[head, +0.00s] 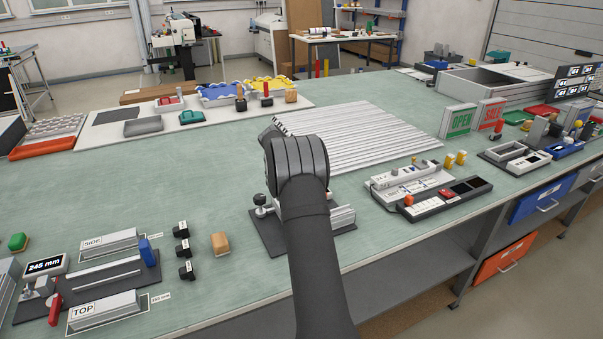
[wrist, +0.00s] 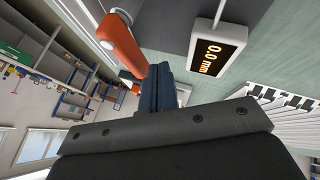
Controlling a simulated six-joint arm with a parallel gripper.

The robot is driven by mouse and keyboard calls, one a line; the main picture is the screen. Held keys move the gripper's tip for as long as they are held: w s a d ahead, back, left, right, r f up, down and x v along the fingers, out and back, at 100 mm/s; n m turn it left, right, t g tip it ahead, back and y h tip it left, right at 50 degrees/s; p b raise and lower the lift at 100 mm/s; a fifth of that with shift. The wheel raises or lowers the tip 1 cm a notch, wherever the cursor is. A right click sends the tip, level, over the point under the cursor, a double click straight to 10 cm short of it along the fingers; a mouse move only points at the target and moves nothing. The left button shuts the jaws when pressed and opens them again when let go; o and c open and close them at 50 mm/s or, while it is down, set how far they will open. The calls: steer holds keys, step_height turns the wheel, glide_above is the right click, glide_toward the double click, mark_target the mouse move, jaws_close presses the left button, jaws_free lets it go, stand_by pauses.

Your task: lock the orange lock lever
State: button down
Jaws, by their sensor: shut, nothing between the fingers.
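The orange lock lever (wrist: 121,42) is in the wrist view, running from the upper left down towards my fingers. My gripper (wrist: 161,70) is shut and empty, with its fingertips just right of the lever's lower end. I cannot tell whether they touch. A smaller orange part (wrist: 128,76) shows below the lever. A display (wrist: 209,50) reading 0.0 mm stands to the right of the fingers. In the head view my arm hides the lever, the display and my fingertips. Part of a dark base plate (head: 268,236) shows beside my arm.
A metal profile (head: 342,215) lies right of my arm, and a ribbed metal panel (head: 355,135) lies behind it. A wooden block (head: 221,243) and black clamps (head: 182,248) are to the left. The bench at left centre (head: 130,185) is clear.

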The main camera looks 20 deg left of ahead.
steer(key=shift+w+a, duration=0.95)
steer(key=shift+a, duration=0.3)
steer(key=w+v, duration=0.1)
steer(key=v, duration=0.9)
steer(key=shift+a, duration=0.15)
steer(key=shift+w, duration=0.15)
steer(key=s+d+f+n+t+y, duration=0.1)
steer(key=f+n, duration=0.1)
steer(key=n, duration=0.1)
steer(key=d+f+n+t+y, duration=0.1)
steer(key=f+n+t, duration=0.1)
steer(key=f+n, duration=0.1)
steer(key=s+d+f+n+t+y, duration=0.1)
steer(key=d+f+n, duration=0.1)
steer(key=n, duration=0.1)
steer(key=shift+s+d+f+y, duration=0.1)
steer(key=shift+s+f+y, duration=0.1)
steer(key=shift+s+y, duration=0.2)
steer(key=shift+s+a+f+n+t+y, duration=0.15)
steer(key=shift+s+n+t+y, duration=0.35)
steer(key=shift+s+n, duration=0.55)
steer(key=shift+s+a+f+n+t+y, duration=0.15)
steer(key=shift+s+n+t+y, duration=0.15)
steer(key=shift+s+n+y, duration=0.7)
steer(key=shift+w+n+h, duration=0.15)
steer(key=shift+n+h, duration=0.1)
steer(key=shift+h, duration=0.05)
